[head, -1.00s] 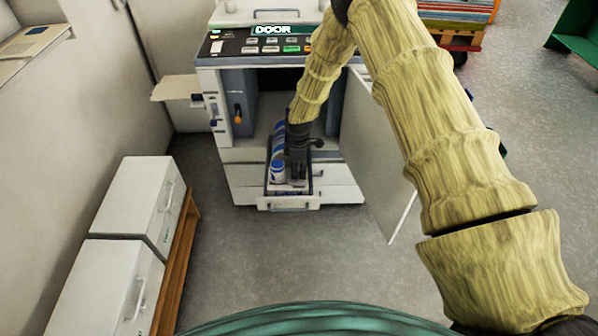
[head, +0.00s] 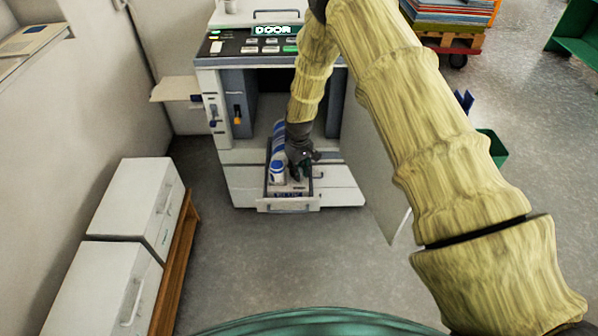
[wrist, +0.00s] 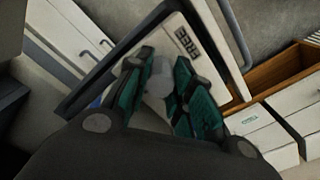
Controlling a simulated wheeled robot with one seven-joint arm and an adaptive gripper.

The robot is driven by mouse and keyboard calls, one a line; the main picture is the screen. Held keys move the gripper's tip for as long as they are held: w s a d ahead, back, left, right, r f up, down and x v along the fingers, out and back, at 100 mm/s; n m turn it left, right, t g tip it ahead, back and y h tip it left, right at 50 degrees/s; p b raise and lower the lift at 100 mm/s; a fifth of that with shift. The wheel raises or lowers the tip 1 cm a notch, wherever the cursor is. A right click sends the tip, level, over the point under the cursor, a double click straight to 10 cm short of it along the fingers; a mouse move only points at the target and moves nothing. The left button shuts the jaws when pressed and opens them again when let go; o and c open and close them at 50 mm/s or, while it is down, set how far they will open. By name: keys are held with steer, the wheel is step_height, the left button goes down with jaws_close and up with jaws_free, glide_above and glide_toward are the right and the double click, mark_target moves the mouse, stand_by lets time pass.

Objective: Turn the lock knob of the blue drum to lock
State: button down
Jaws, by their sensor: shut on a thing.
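The blue drum (head: 278,150), a blue cylinder with white bands and a white end, lies in a pulled-out tray (head: 290,205) low in the open machine. My gripper (head: 299,172) reaches down just right of the drum's near end. In the wrist view, my gripper (wrist: 161,72) has its green-padded fingers shut on a pale lock knob (wrist: 160,80), which is partly hidden between them. A label reading FREE (wrist: 187,42) is on the tray front beside the knob. The knob's pointing direction cannot be told.
The grey-white machine (head: 240,185) shows DOOR on its panel display (head: 275,30). Its open door (head: 378,180) stands to the right of the tray. White cabinets (head: 135,210) on a wooden base stand at the left. The floor in front is clear.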

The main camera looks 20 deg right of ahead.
steer(key=shift+m, duration=0.6)
steer(key=c, duration=1.2)
jaws_free()
step_height(320, 180, up, 12)
